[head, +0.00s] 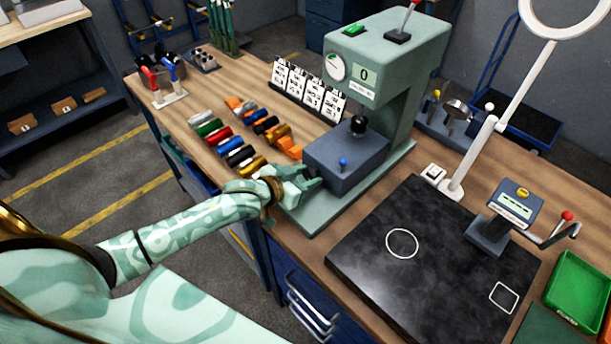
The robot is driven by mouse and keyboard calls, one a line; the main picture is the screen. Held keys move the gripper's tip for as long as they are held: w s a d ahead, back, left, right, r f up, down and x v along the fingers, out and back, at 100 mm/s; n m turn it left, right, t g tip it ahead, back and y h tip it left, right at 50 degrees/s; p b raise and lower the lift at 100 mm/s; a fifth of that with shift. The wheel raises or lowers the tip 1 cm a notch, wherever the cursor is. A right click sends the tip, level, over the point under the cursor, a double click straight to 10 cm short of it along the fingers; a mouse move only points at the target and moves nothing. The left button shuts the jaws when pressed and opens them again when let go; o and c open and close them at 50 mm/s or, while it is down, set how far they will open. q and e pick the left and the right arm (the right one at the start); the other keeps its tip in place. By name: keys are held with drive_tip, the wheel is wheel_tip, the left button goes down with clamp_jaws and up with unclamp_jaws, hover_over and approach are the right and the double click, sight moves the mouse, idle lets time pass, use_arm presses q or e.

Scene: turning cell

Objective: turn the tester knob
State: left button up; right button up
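The tester (385,62) is a tall green machine with a round gauge, a display reading 0 and a red-tipped lever on top. A dark blue-grey box (340,180) stands on its green base plate. A black round knob (359,125) sits on top of the box, and a small blue knob (343,162) is nearer its front edge. My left gripper (314,180) is low beside the box's left front corner, apart from both knobs. Its fingers look parted with nothing between them. My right gripper is out of view.
Several coloured cylinders (240,155) lie left of the tester, with label cards (305,85) behind. A dark slab (430,265), a white ring lamp stand (475,150), a small display device (510,205) and a green bin (580,290) are at right.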

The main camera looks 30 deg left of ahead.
use_arm(q)
drive_tip(key=shift+c, duration=0.4)
drive_tip(key=m+p, duration=0.1)
drive_tip(key=p, duration=0.1)
drive_tip(key=shift+d+r+y+p, duration=0.1)
drive_tip(key=shift+r+y+p, duration=0.2)
drive_tip(key=shift+p, duration=0.05)
drive_tip(key=shift+f+m+t+y+p, duration=0.2)
drive_tip(key=shift+m+t+y+p, duration=0.1)
drive_tip(key=shift+m+y+p, duration=0.25)
drive_tip(key=shift+f, duration=0.1)
drive_tip(key=o, duration=0.9)
drive_tip(key=shift+o, duration=0.2)
drive_tip(key=p+v, duration=0.1)
drive_tip(key=v, duration=1.5)
drive_tip(key=shift+s+p, duration=0.2)
drive_tip(key=shift+p, duration=0.15)
drive_tip(key=shift+f, duration=0.15)
